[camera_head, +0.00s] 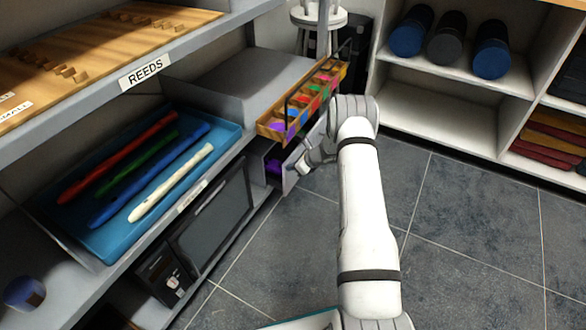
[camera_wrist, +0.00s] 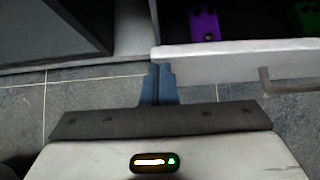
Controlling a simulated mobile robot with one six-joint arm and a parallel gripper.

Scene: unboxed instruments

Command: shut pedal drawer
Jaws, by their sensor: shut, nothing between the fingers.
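The pedal drawer (camera_head: 291,177) stands open below the wooden tray in the head view. A purple pedal (camera_head: 274,167) shows inside it. In the wrist view the pale drawer front (camera_wrist: 225,62) runs across the upper right, with a bar handle (camera_wrist: 290,86) on its outer face. The purple pedal (camera_wrist: 204,25) and a green pedal (camera_wrist: 306,18) lie behind that front. My gripper (camera_wrist: 161,70) is shut and empty, its fingertips at the left end of the drawer front; I cannot tell whether they touch. My gripper (camera_head: 297,166) is beside the drawer in the head view, partly hidden by my arm.
A wooden tray (camera_head: 270,127) of colourful items juts out above the drawer, close to my arm. A blue tray (camera_head: 95,245) with recorders lies on the left shelf. A dark appliance (camera_head: 215,220) sits below. Tiled floor (camera_head: 450,240) is clear to the right.

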